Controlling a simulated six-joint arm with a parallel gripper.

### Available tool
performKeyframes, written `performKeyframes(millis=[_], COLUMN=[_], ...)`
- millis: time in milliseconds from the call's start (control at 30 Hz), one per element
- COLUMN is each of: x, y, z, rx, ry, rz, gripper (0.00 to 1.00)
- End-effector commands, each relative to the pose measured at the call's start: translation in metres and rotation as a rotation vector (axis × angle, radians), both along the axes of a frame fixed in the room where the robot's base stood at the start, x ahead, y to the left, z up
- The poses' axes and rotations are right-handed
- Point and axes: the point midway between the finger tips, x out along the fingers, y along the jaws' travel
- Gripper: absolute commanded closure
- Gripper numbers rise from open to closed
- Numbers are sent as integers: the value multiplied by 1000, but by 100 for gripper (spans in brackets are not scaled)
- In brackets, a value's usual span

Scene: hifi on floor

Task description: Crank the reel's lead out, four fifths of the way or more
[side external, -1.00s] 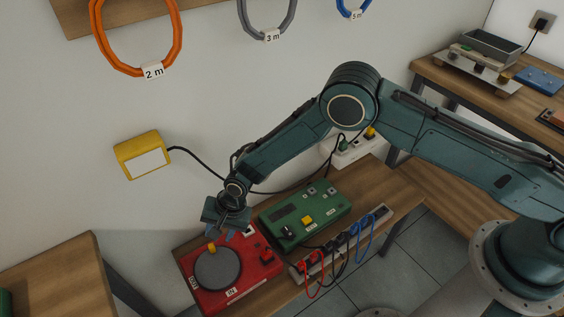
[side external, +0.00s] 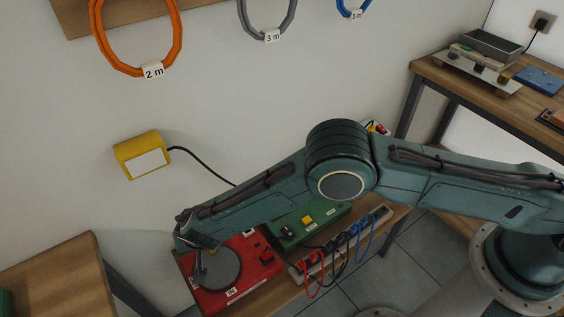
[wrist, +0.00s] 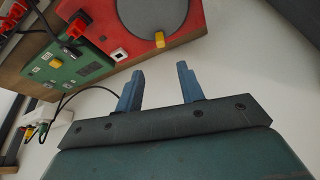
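The reel is a red box (side external: 240,285) with a round grey disc (side external: 219,268) on top, on the low wooden bench. In the wrist view the red box (wrist: 190,12) and disc (wrist: 140,12) are at the top. A yellow crank knob (wrist: 160,40) sits at the disc's rim. In the side view I cannot make out the knob. My gripper (wrist: 160,68) is open, with nothing between its two blue fingers. The knob shows beyond the fingertips, roughly in line with the gap. In the side view my gripper (side external: 199,268) is at the disc's left edge, partly hidden by my wrist.
A green box (side external: 310,220) stands right of the reel. A power strip (side external: 370,225) with red, black and blue leads runs along the bench front. A yellow box (side external: 142,155) with a black cable is on the wall. Coiled cables (side external: 93,45) hang above.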

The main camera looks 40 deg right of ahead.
Motion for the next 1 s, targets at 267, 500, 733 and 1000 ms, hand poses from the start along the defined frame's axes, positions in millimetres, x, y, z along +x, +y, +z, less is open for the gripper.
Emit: performKeyframes(millis=[267, 500, 733, 1000], x=[1, 4, 12, 23], y=[0, -1, -4, -6], z=[-4, -13, -34, -62], rx=[2, 2, 2, 1], ry=[-1, 0, 0, 1], rz=[0, -1, -1, -2], gripper=[62, 62, 62, 62])
